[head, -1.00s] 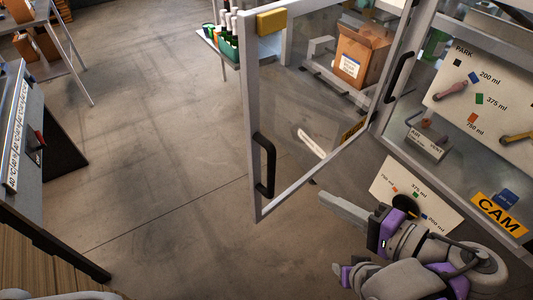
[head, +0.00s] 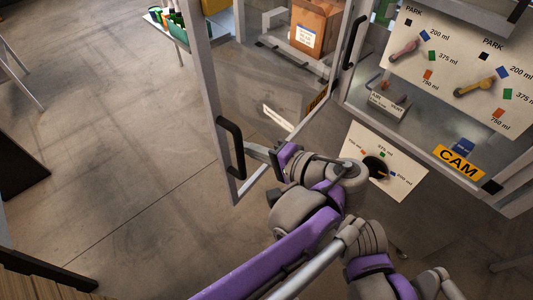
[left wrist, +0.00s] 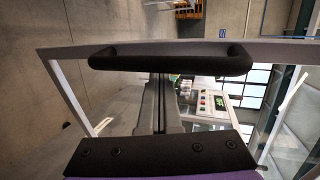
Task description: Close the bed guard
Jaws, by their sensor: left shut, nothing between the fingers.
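The bed guard is a clear framed door (head: 262,80) standing open in the head view, with a black bar handle (head: 230,147) low on its near upright. The handle also shows across the left wrist view (left wrist: 170,62). My left gripper (head: 252,151) is just right of the handle, its fingers pointing left toward it. In the left wrist view the gripper (left wrist: 159,82) is shut and empty, and the handle hides its tips. I cannot tell whether they touch the handle. My right gripper is not in view.
The machine with its lever panel (head: 455,70) and a yellow CAM label (head: 459,162) stands at right. A dial plate (head: 384,160) is behind my left wrist. A cardboard box (head: 315,25) shows at the top.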

